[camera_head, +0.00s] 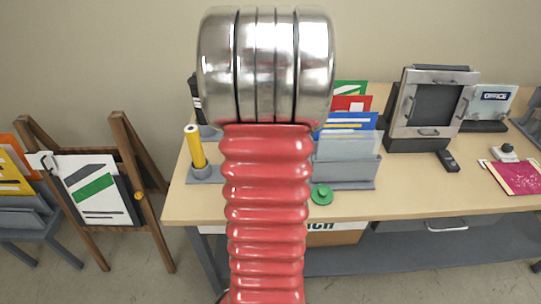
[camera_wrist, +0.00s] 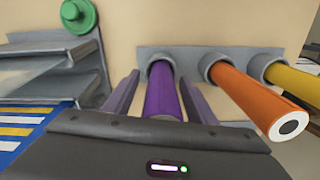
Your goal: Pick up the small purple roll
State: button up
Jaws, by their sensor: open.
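The small purple roll (camera_wrist: 163,96) stands in a grey round holder in the wrist view, leaning toward the camera. My gripper (camera_wrist: 159,82) is open, with one finger on each side of the purple roll. A narrow gap shows on each side, and I cannot tell whether either finger touches it.
An orange roll (camera_wrist: 258,100) and a yellow roll (camera_wrist: 295,80) stand close beside the purple one. A grey file rack (camera_head: 345,170) and a green round object (camera_head: 321,194) are on the desk (camera_head: 430,195). A laminator-like machine (camera_head: 430,105) stands farther right.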

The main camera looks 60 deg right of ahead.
jog(key=shift+c, duration=0.4)
jog(key=c, duration=1.1)
jog(key=shift+r, duration=0.15)
notch_tip(320, 180, up, 10)
jog(key=shift+f, duration=0.15)
dwell(0.8)
